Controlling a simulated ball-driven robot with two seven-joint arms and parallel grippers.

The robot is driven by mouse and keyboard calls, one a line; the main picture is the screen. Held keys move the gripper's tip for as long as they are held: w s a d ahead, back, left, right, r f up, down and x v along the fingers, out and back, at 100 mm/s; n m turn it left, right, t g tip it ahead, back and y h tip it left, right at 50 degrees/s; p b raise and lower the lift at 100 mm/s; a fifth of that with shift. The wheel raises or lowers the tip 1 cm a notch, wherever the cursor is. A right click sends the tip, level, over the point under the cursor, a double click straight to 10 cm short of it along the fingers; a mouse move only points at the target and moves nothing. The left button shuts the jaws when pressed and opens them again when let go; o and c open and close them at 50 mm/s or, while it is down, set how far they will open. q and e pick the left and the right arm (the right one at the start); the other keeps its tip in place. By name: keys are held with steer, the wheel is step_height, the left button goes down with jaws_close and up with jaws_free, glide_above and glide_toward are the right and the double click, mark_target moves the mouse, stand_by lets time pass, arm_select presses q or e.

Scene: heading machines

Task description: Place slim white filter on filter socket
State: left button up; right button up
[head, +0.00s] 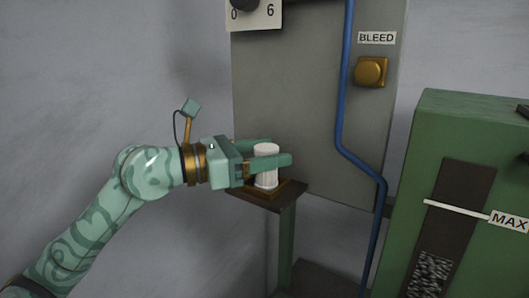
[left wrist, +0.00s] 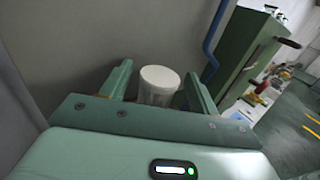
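The slim white filter (head: 265,179) stands upright on the filter socket (head: 288,190), a brown square base on a small shelf. Its bottom appears to rest on the socket in the head view. My left gripper (head: 268,153) has one finger behind the filter and one across its front. In the left wrist view the filter (left wrist: 160,82) stands between the two fingers, with small gaps on both sides, so the gripper (left wrist: 160,80) looks open around it. The filter's lower part is hidden there by the gripper body. My right gripper is not in view.
A grey panel (head: 300,100) stands behind the shelf, with a blue pipe (head: 342,100) and a brass BLEED button (head: 371,72). A green machine (head: 425,150) with a MAX label stands at the right. A wall is at the left.

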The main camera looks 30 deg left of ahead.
arm_select(q)
steer(key=shift+r+p, duration=0.25)
steer(key=shift+p, duration=0.05)
steer(key=b+v, duration=0.6)
steer(key=v, duration=0.6)
steer(key=shift+b, duration=0.4)
steer(key=shift+o, duration=0.3)
steer(key=shift+f, duration=0.1)
